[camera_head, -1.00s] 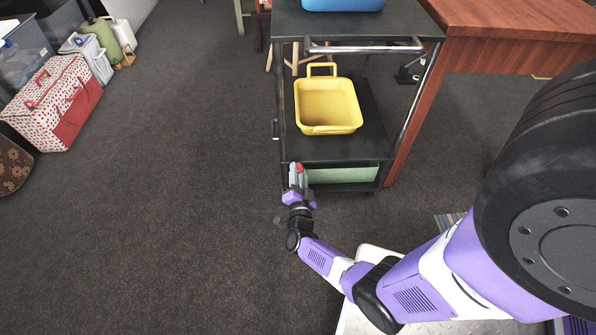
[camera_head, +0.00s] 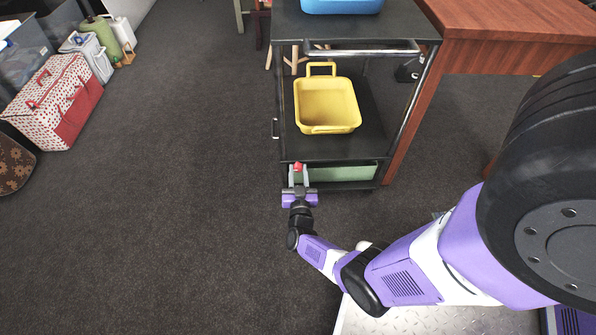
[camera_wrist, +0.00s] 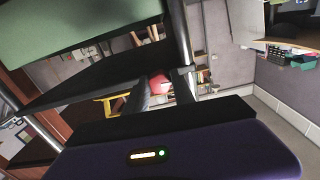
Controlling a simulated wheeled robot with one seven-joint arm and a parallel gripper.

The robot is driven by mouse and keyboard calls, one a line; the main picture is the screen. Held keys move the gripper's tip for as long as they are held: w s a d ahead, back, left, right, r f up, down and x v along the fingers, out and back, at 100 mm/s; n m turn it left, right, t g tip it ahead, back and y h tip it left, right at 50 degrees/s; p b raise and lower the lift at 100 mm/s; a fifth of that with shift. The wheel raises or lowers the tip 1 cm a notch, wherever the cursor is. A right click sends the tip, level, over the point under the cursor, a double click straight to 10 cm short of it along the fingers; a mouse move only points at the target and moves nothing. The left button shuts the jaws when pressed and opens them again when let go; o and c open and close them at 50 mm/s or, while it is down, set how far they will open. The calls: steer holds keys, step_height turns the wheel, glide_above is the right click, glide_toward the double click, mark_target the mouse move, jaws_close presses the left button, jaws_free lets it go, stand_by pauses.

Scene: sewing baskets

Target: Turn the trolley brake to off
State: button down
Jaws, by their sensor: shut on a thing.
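The black trolley (camera_head: 352,150) stands right of centre in the head view, with its shelves one above the other. The brake's red knob (camera_head: 298,167) is at the trolley's lower left front corner. My gripper (camera_head: 298,179) is at that corner, its two grey fingers on either side of the red knob. In the wrist view the red knob (camera_wrist: 158,85) shows between the fingertips of my gripper (camera_wrist: 165,88). The gripper is shut on the knob. The fingers hide part of the knob, so its exact setting cannot be told.
A yellow basket (camera_head: 327,129) sits on the middle shelf and a blue one (camera_head: 342,6) on top. A green container (camera_head: 340,173) is on the bottom shelf. A wooden table (camera_head: 520,50) stands close on the right. The carpet left of the trolley is clear.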

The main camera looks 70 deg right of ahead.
steer(key=shift+n, duration=0.4)
steer(key=c, duration=1.1)
jaws_free()
steer(key=shift+o, duration=0.2)
steer(key=p+v, duration=0.2)
steer(key=v, duration=0.5)
steer(key=shift+s+a+p, duration=0.15)
steer(key=shift+a+p, duration=0.2)
steer(key=shift+p, duration=0.05)
